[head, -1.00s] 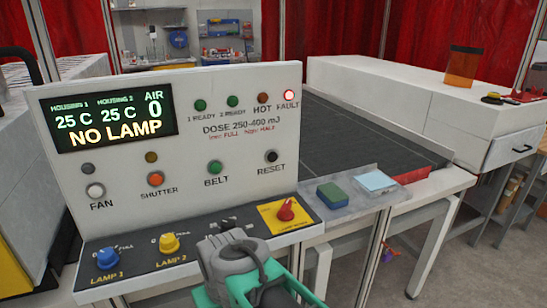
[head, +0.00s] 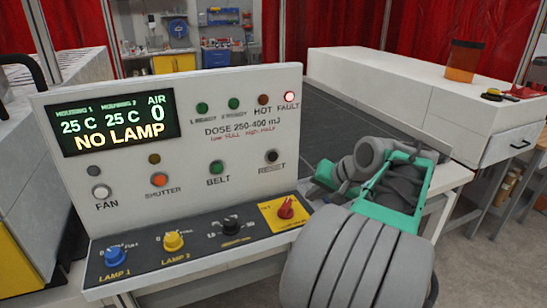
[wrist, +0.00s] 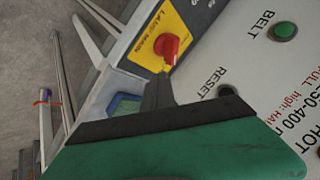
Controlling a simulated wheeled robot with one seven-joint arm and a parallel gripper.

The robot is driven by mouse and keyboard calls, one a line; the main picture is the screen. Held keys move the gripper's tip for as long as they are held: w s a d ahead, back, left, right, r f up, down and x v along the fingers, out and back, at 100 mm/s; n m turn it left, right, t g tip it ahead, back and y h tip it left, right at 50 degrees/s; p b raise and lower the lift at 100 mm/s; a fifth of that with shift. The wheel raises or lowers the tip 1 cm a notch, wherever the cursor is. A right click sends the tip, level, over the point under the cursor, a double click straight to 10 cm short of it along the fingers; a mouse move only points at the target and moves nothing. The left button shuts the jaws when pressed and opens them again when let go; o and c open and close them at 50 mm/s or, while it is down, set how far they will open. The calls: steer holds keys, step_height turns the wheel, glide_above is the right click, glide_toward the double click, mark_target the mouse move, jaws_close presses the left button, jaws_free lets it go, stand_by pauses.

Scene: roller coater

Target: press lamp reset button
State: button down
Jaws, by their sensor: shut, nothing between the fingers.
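The black RESET button (head: 272,156) sits at the right of the lower row on the white control panel (head: 110,178), above its label. In the wrist view, the RESET button (wrist: 228,91) shows near the green edge of my gripper. My gripper is to the right of the panel in the head view, with its fingertips not clearly visible there. In the wrist view, the dark fingers of my gripper (wrist: 159,90) are shut and empty, between the red knob and the RESET label. They look apart from the button. The display (head: 118,122) reads NO LAMP, and the red FAULT light (head: 289,97) glows.
A red knob (head: 286,208) on a yellow plate stands on the sloped lower panel, close to my gripper. Black, yellow (head: 173,241) and blue (head: 115,256) knobs are left of it. The BELT button (head: 216,167) is left of RESET. A white housing (head: 420,85) stands behind.

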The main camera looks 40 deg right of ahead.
mark_target(273, 156)
steer(key=w+a+r+m+t+y, duration=0.1)
steer(key=w+a+r+m, duration=0.2)
steer(key=a+r, duration=0.1)
steer(key=shift+r+m+t, duration=0.4)
steer(key=shift+r, duration=0.25)
steer(key=shift+w, duration=0.15)
steer(key=w+d+p, duration=0.1)
steer(key=w+d, duration=0.1)
steer(key=w, duration=0.6)
steer(key=shift+w+d, duration=0.15)
steer(key=shift+d, duration=0.05)
steer(key=shift+p, duration=0.3)
stand_by(1.0)
steer(key=shift+w+d+p, duration=0.15)
steer(key=shift+w+p, duration=0.2)
steer(key=shift+p, duration=0.05)
